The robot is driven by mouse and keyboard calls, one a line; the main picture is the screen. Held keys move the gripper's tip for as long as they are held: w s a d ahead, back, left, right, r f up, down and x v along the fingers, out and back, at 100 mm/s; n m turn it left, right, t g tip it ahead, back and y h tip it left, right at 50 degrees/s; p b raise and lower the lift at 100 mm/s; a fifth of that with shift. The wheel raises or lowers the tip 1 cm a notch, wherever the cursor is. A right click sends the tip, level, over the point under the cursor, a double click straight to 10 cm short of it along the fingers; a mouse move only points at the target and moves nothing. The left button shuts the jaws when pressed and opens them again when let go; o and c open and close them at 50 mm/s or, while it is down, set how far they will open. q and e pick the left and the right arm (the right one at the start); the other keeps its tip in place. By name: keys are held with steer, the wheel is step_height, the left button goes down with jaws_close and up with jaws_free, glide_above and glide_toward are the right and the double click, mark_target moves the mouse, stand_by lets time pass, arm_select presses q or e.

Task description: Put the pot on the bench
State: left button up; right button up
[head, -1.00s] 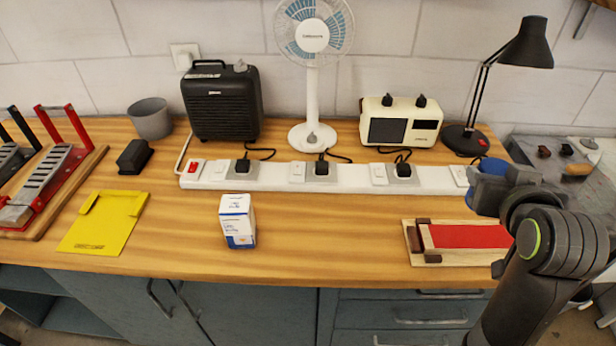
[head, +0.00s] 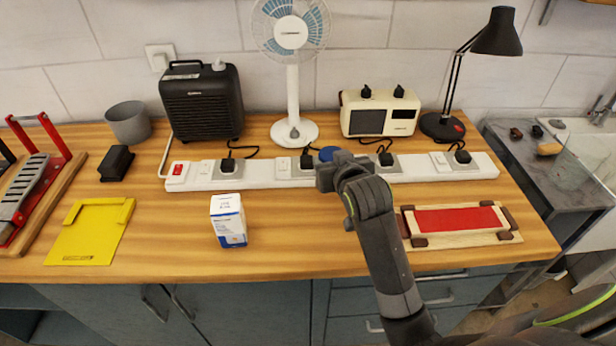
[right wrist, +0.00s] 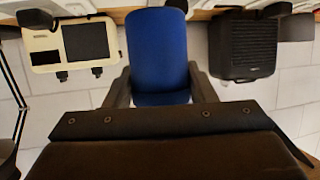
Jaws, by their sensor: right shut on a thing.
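My right gripper (head: 334,168) is above the middle of the bench (head: 290,225), in front of the white power strip in the head view. It is shut on a blue, round-sided pot (head: 327,153), of which only a small part shows behind the gripper there. In the right wrist view the blue pot (right wrist: 158,50) fills the space between the two fingers (right wrist: 160,88). It appears held off the bench; its exact height cannot be told. My left gripper is not in view.
A white power strip (head: 262,180) with plugs runs across the bench. Behind it stand a fan (head: 293,95), black heater (head: 203,105), cream radio (head: 381,115) and lamp (head: 441,125). A grey cup (head: 128,124) stands left. A white box (head: 228,222) and a red-topped board (head: 459,220) flank clear wood.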

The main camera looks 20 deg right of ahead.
step_height(320, 180, down, 3)
steer(key=shift+f, duration=0.15)
step_height(320, 180, down, 4)
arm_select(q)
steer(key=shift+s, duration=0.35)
arm_select(e)
steer(key=shift+f, duration=0.35)
steer(key=shift+f, duration=0.1)
steer(key=o, duration=1.1)
steer(key=shift+r, duration=0.2)
steer(key=shift+s, duration=0.3)
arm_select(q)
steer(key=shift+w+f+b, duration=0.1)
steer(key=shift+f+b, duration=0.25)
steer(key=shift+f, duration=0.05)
arm_select(e)
steer(key=v, duration=1.1)
steer(key=shift+s, duration=0.25)
